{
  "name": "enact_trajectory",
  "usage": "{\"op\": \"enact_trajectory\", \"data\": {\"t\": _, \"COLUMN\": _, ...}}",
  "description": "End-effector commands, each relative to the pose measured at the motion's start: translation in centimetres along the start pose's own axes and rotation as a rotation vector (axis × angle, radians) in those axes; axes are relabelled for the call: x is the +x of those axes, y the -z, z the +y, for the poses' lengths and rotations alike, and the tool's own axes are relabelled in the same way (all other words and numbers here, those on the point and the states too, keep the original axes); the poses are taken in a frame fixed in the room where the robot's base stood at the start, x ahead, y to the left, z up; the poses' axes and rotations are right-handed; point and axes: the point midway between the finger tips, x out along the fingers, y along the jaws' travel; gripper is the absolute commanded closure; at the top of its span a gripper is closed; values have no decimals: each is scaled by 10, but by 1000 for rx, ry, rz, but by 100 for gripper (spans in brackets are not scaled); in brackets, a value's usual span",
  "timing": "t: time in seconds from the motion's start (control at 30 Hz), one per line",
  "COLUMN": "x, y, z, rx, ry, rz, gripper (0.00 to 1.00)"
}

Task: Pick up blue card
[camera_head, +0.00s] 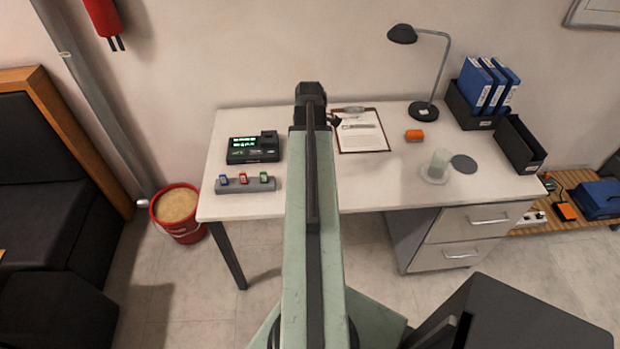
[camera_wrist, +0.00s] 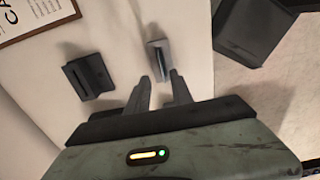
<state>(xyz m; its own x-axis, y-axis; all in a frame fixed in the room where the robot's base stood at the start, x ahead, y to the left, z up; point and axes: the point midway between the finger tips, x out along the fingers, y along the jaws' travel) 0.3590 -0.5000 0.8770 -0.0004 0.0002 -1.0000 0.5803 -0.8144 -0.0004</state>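The blue card (camera_head: 223,179) stands upright in the left slot of a grey holder (camera_head: 232,187) near the front left of the desk. A red card (camera_head: 242,177) and a green card (camera_head: 264,177) stand in the same holder to its right. My gripper (camera_wrist: 160,77) shows in the wrist view with its two fingers apart and nothing between them. In the head view my arm reaches over the desk to the right of the holder; the fingers are not clear there. The blue card does not show in the wrist view.
A black device with a green display (camera_head: 254,150) sits behind the holder. A red bucket (camera_head: 180,229) is on the floor left.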

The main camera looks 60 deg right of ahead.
Motion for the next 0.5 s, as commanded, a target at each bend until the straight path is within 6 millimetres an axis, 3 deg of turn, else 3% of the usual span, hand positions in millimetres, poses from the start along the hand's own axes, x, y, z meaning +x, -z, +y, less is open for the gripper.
{"op": "enact_trajectory", "data": {"t": 0.33, "x": 49, "y": -2, "z": -4, "rx": -1, "ry": 0, "rz": 0, "gripper": 73}}
{"op": "enact_trajectory", "data": {"t": 0.5, "x": 52, "y": -1, "z": -4, "rx": -1, "ry": 0, "rz": 0, "gripper": 73}}
